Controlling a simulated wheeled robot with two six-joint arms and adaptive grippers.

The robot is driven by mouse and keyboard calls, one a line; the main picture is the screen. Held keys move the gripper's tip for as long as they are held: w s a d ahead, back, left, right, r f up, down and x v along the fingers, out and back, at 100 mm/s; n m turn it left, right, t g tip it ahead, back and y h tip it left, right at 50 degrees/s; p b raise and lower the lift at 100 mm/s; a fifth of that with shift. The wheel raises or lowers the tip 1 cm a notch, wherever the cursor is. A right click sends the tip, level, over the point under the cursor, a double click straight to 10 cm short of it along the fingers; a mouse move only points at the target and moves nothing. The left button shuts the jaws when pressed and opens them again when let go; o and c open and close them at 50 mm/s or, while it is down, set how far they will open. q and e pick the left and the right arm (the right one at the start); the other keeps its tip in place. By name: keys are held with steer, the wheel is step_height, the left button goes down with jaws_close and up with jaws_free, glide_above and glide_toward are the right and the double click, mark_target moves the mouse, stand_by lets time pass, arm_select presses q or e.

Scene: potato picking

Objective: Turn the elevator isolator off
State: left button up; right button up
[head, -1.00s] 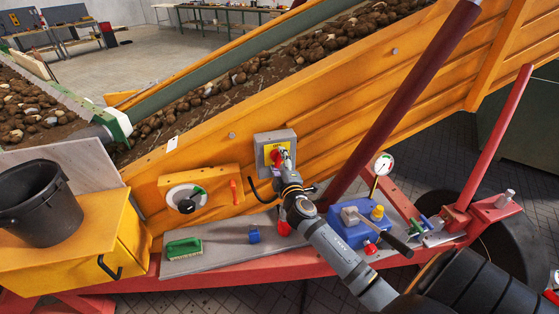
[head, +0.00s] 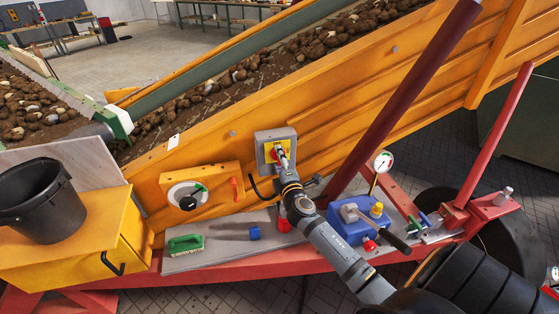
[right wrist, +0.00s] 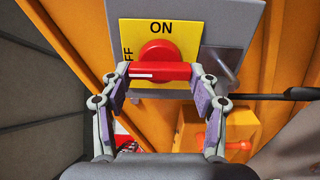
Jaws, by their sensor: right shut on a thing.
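The elevator isolator is a grey box (head: 262,137) with a yellow plate on the orange elevator side. Its red rotary knob (right wrist: 158,49) shows in the right wrist view on the yellow plate (right wrist: 182,30), with ON at the top and a partly hidden OFF label at the left. The knob's bar lies level, and its white mark is on the left, the OFF side. My right gripper (right wrist: 159,76) is shut on the bar, one finger at each end. In the head view my right gripper (head: 283,156) covers much of the knob. My left gripper is not in view.
A black-and-white dial (head: 181,196) and a red handle (head: 234,190) are left of the isolator. A green brush (head: 185,243) and a blue block lie on the grey shelf (head: 215,257). A blue box (head: 345,228) with a lever and a gauge (head: 383,161) stand right of my forearm.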

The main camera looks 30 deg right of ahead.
steer(key=o, duration=1.1)
steer(key=shift+o, duration=0.2)
steer(key=v, duration=1.2)
